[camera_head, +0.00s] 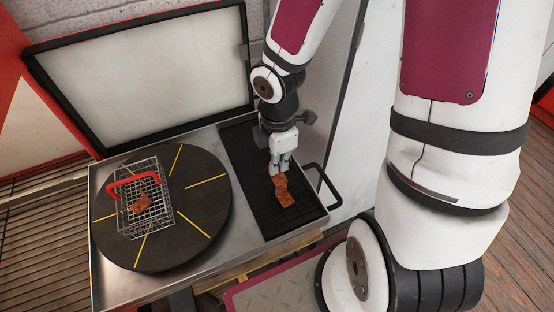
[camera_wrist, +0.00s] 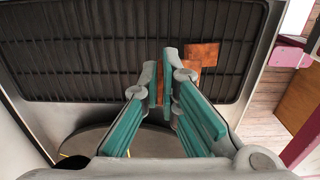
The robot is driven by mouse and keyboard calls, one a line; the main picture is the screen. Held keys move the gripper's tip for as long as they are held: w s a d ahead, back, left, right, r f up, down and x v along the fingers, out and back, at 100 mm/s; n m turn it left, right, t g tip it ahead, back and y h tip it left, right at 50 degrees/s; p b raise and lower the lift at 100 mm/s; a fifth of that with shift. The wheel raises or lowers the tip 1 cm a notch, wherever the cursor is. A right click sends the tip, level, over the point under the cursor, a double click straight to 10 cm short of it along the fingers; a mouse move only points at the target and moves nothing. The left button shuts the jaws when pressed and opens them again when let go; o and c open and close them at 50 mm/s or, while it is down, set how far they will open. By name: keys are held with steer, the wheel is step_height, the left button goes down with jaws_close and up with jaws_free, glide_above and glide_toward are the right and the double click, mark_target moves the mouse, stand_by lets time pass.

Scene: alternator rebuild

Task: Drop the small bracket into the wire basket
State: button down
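My gripper (camera_head: 281,163) points down over the dark ribbed mat at the right of the metal bench. In the wrist view its teal-padded fingers (camera_wrist: 161,76) are close together with a thin brown piece, the small bracket (camera_wrist: 159,84), between their tips. The bracket also shows just below the fingers in the head view (camera_head: 280,182). Whether it touches the mat I cannot tell. Another copper-brown piece (camera_wrist: 203,54) lies on the mat beside the fingertips. The wire basket (camera_head: 156,221), with a red handle, stands at the left on the round dark turntable; a rusty brown piece lies inside.
The black turntable (camera_head: 205,222) has yellow radial lines. The ribbed mat (camera_head: 250,178) fills the bench's right side. A black-framed pale panel (camera_head: 150,70) stands behind the bench, and a black handle (camera_head: 324,184) sticks out at its right edge.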

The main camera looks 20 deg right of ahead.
steer(key=w+a+r+p, duration=0.1)
steer(key=w+a+r, duration=0.25)
steer(key=a, duration=0.35)
steer(key=w+a+r+p, duration=0.1)
steer(key=w+a+r, duration=0.25)
steer(key=a, duration=0.25)
steer(key=a+r, duration=0.3)
steer(key=a, duration=0.5)
steer(key=a+r, duration=0.4)
steer(key=a, duration=0.4)
steer(key=shift+s+d+f+b, duration=0.1)
steer(key=shift+f+b, duration=0.05)
steer(key=shift+f, duration=1.2)
steer(key=shift+s+d+f+b, duration=0.1)
steer(key=shift+f+b, duration=0.05)
steer(key=shift+f, duration=1.2)
steer(key=c, duration=1.7)
jaws_free()
step_height(320, 180, up, 12)
